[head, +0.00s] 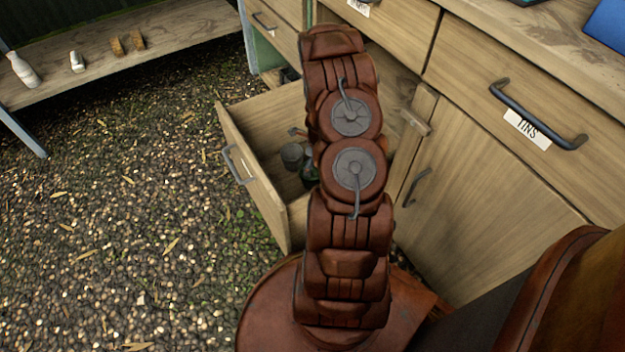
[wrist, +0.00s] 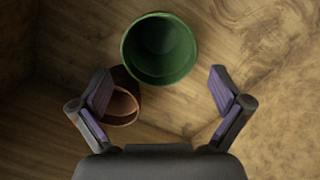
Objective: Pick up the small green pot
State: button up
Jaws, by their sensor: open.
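The small green pot (wrist: 160,62) stands in the drawer with its open mouth toward the wrist camera, at the top middle of the wrist view. In the head view only a bit of green (head: 309,174) shows beside my arm. My gripper (wrist: 161,80) is open, its two fingers to the left and right of the pot's lower part in the wrist picture. Nothing is between the fingers' pads in contact.
A reddish-brown pot (wrist: 122,103) is beside the green pot, close to my left finger. The open wooden drawer (head: 250,165) has walls around them. A grey item (head: 292,155) is in the drawer. A closed drawer labelled TINS (head: 470,65) is at the right.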

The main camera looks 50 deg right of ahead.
aim_at(309, 184)
jog(key=f+b, duration=0.1)
jog(key=f, duration=0.1)
jog(key=f+b, duration=0.1)
jog(key=f, duration=0.2)
jog(key=w+f+b, duration=0.1)
jog(key=f, duration=0.1)
jog(key=shift+a+f, duration=0.15)
jog(key=shift+a, duration=0.1)
jog(key=c, duration=0.9)
jog(key=shift+c, duration=0.2)
